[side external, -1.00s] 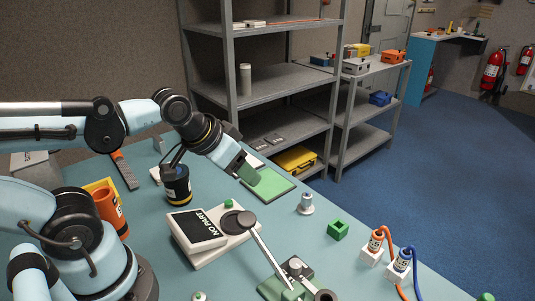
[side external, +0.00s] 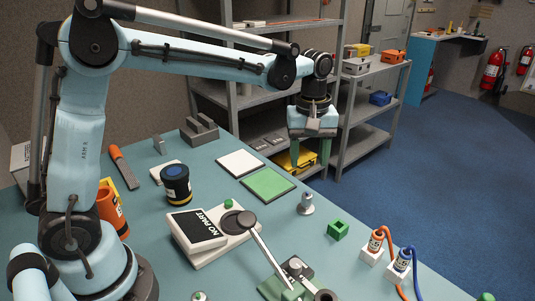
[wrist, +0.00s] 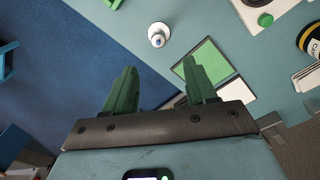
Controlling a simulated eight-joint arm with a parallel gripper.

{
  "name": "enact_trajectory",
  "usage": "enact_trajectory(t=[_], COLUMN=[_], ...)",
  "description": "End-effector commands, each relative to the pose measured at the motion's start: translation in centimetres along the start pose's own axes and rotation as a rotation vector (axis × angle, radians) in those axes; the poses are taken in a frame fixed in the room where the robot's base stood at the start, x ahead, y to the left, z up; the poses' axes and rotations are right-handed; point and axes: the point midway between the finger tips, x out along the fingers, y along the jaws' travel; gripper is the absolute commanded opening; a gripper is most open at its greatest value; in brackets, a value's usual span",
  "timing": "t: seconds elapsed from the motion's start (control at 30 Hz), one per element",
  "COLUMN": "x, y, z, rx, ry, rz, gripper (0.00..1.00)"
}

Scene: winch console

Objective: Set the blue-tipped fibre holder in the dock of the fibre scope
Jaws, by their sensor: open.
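The blue-tipped fibre holder (side external: 306,205) is a small pale grey piece with a round base, upright on the table right of the green mat. Its blue tip shows in the wrist view (wrist: 157,38). The fibre scope (side external: 195,240) is a white box with a dark screen reading "NO PART". A dark round part on it (side external: 246,219) may be the dock; I cannot tell for sure. My gripper (side external: 310,164) is open and empty, its green fingers pointing down, above the table's far edge and apart from the holder. The fingers also show in the wrist view (wrist: 160,66).
A green mat (side external: 267,184) and a white mat (side external: 240,163) lie behind the scope. A lever (side external: 265,248) slants beside the scope. A green block (side external: 338,229) and orange and blue cabled plugs (side external: 388,254) stand right of it. A dark canister (side external: 176,184) stands left. Shelves rise behind.

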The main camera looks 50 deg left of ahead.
Motion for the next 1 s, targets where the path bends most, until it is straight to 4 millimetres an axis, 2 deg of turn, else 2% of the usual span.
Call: enact_trajectory(t=[0.17, 0.5, 0.83, 1.0], x=[0.9, 5.9, 8.3, 10.8], y=[0.6, 0.5, 0.4, 0.3], z=[-0.1, -0.1, 0.0, 0.2], rx=[-0.039, -0.040, -0.039, -0.039], ry=[-0.013, -0.012, -0.012, -0.012], rz=[-0.022, -0.021, -0.021, -0.021], gripper=[0.56, 0.56, 0.56, 0.56])
